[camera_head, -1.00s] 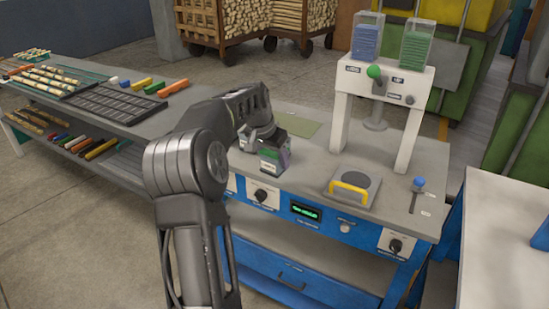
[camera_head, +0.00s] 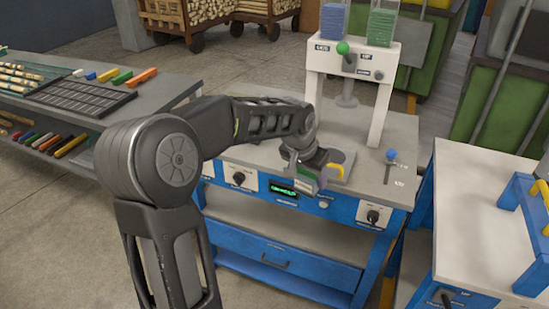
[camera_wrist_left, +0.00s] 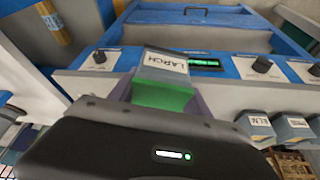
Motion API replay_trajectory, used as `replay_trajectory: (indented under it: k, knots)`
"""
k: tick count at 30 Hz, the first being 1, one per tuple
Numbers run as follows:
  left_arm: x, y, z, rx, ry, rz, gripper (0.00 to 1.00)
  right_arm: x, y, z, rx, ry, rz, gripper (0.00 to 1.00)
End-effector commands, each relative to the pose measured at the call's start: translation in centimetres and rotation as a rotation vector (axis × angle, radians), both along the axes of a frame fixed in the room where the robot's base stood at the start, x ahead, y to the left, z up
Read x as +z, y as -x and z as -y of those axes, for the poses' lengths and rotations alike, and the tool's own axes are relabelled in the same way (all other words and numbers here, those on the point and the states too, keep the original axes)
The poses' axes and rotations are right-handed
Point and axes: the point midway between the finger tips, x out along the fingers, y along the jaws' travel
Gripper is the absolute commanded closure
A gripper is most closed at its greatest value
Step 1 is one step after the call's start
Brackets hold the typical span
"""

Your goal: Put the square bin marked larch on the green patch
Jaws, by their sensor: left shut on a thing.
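My left gripper (camera_head: 308,176) is shut on a small square bin (camera_head: 303,184), held over the front of the grey-topped blue bench, in front of the round dark plate. In the left wrist view the bin (camera_wrist_left: 165,66) shows a white label reading LARCH and a green part close to the jaws. The jaws hide part of the bin. I cannot make out the green patch now; my left arm covers the stretch of bench top where green showed earlier. My right gripper is not in view.
A white stand (camera_head: 352,62) with a green knob rises at the back of the bench. Other labelled bins (camera_wrist_left: 256,127) show in the left wrist view.

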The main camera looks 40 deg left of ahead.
Motion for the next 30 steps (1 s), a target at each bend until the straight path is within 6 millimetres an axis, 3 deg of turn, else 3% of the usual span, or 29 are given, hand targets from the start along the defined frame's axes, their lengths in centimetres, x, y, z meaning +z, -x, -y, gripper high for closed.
replay_trajectory:
  k: [1,3,6,10,13,23,30]
  knots:
    - [-0.2,-0.6,3.6,-0.037,0.001,0.002,0.91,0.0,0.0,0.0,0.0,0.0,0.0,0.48]
    - [-0.7,-1.2,8.1,-0.066,0.0,0.001,0.91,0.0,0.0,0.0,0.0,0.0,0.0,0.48]
    - [-1.2,-2.0,13.4,-0.097,-0.001,0.0,0.91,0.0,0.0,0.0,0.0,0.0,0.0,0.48]
    - [-1.6,-2.7,17.4,-0.115,0.0,0.001,0.91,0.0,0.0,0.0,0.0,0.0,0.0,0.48]
    - [-1.7,-2.9,19.0,-0.121,0.0,0.002,0.91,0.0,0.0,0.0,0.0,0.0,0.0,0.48]
    - [-1.7,-2.9,18.8,-0.116,0.001,0.002,0.91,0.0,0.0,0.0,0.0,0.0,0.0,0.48]
    - [-1.2,-2.8,18.7,-0.116,0.0,0.001,0.91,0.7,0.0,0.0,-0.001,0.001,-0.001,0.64]
